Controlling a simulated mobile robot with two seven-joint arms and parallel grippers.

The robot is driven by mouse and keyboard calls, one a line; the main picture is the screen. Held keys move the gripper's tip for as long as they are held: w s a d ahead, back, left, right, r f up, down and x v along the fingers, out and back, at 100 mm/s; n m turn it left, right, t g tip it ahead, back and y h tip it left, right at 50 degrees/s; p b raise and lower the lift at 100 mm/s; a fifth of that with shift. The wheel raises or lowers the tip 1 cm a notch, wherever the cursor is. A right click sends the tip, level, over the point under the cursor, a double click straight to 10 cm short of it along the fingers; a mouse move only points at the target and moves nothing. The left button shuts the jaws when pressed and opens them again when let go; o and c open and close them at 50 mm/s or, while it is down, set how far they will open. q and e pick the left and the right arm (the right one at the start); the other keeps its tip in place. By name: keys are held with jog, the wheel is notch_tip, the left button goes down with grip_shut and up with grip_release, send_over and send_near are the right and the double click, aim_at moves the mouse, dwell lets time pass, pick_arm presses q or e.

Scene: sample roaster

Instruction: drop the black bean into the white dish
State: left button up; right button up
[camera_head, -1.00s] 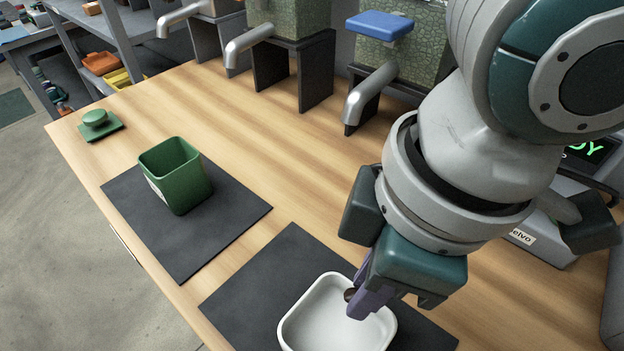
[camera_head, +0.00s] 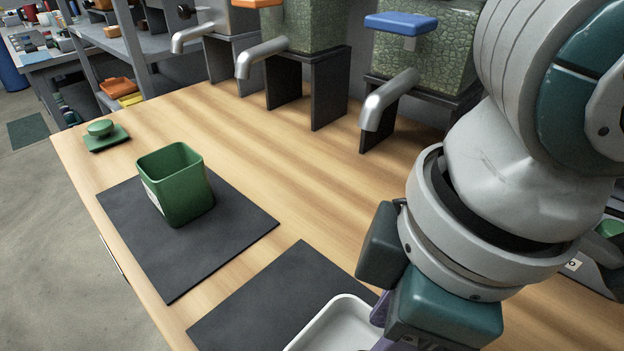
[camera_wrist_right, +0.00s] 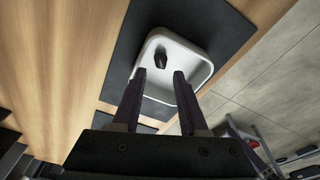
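The white dish (camera_head: 340,325) is cut off by the bottom edge of the head view. It shows more fully in the wrist view (camera_wrist_right: 190,42), on a black mat. The black bean (camera_wrist_right: 160,59) appears within the dish outline in the wrist view, just beyond my fingertips. It looks clear of both fingers; whether it rests on the dish floor I cannot tell. My right gripper (camera_wrist_right: 160,75) is open over the dish, with a gap between its dark fingers. In the head view its fingers are mostly hidden or cut off. My left gripper is not in view.
A green square container (camera_head: 177,184) stands on a second black mat (camera_head: 240,230) to the left. A small green lidded item (camera_head: 102,130) sits at the table's far left. Bean dispensers with metal spouts (camera_head: 388,98) line the back. Bare wood lies between.

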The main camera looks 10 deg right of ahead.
jog(key=shift+o, duration=0.7)
jog(key=shift+r, duration=0.3)
notch_tip(320, 180, up, 9)
jog(key=d+p, duration=0.1)
jog(key=p, duration=0.1)
jog(key=shift+s+d+p, duration=0.2)
jog(key=shift+s+p, duration=0.15)
jog(key=shift+r, duration=0.1)
